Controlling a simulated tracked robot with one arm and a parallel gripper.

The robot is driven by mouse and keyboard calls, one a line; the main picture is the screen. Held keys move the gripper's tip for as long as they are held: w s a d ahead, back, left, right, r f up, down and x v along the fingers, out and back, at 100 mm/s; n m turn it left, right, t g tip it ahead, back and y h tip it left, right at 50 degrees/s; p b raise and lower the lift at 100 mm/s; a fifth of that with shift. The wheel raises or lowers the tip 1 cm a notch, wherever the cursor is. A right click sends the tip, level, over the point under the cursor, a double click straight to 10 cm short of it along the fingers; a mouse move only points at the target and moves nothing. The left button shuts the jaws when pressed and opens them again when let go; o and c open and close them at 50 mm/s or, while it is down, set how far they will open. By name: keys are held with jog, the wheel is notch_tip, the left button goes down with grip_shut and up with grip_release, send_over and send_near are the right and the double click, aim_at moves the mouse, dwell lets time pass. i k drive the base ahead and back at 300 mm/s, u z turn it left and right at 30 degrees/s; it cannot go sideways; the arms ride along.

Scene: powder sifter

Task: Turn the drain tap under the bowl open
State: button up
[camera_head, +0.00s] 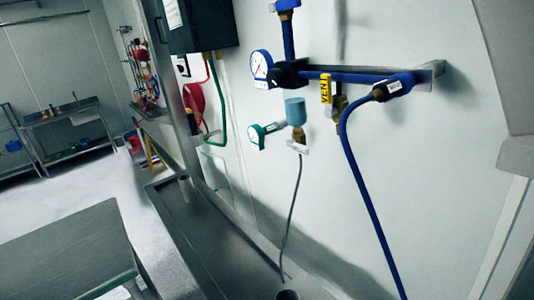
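A small blue-teal bowl (295,108) hangs on the white wall below a blue pipe assembly, at the upper middle. A brass fitting (299,132) is directly under it. A small white piece (298,148), which looks like the drain tap, sits at the bottom of the fitting, slightly tilted. It is too small to tell if the tap is open or shut. A thin grey hose (290,215) runs down from it. A teal gauge (257,134) is just left of the bowl. I cannot make out my gripper in this view.
A blue-rimmed gauge (261,65), a yellow VENT tag (325,88) and a thick blue hose (364,185) surround the bowl. A steel trough (215,235) runs along the wall below. A grey-green table top (65,255) is lower left. Open floor (70,190) lies beyond.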

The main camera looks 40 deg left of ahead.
aim_at(298, 148)
jog(key=u, duration=0.15)
jog(key=i, duration=1)
